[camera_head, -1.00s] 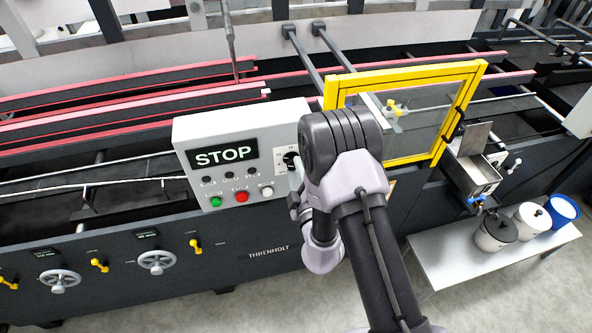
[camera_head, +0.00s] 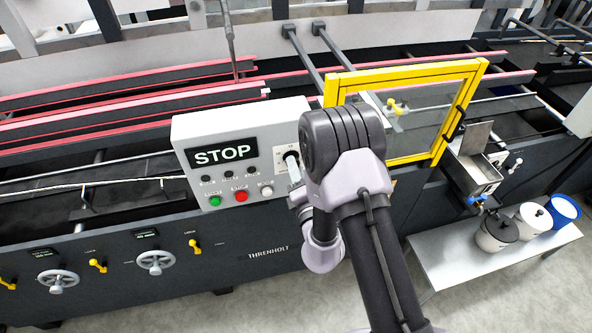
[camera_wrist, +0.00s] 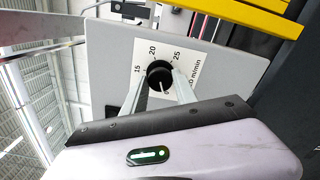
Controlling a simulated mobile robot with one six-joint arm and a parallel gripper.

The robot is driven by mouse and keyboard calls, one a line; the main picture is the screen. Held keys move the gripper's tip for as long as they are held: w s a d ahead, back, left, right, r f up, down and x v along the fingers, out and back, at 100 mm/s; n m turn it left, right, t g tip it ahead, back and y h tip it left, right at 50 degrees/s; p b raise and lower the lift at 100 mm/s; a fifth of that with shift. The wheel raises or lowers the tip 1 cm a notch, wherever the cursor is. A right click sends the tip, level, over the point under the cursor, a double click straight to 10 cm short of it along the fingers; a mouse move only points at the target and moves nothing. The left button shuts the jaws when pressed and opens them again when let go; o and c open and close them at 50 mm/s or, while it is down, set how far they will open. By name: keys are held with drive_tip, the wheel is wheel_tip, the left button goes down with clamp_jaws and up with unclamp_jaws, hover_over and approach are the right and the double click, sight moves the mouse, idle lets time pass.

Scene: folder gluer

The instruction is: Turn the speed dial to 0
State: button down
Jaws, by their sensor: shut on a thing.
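The speed dial (camera_wrist: 158,76) is a black round knob on a white scale plate (camera_wrist: 196,58) on the grey control panel (camera_head: 240,125). In the wrist view the scale shows 15, 20, 25 and "m/min"; the 0 mark cannot be made out. A pale pointer line shows on the knob. My gripper (camera_wrist: 160,88) is shut on the dial, with a finger on either side of it. In the head view my arm partly covers the dial (camera_head: 291,158) and its plate. The panel display (camera_head: 221,154) reads STOP.
Below the display are small black knobs, a green button (camera_head: 215,201), a red button (camera_head: 241,196) and a white button (camera_head: 266,191). A yellow-framed guard (camera_head: 405,73) stands right of the panel. Pots (camera_head: 497,234) stand on a bench at the lower right.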

drive_tip(key=shift+n, duration=0.6)
drive_tip(key=c, duration=1)
unclamp_jaws()
drive_tip(key=shift+o, duration=0.2)
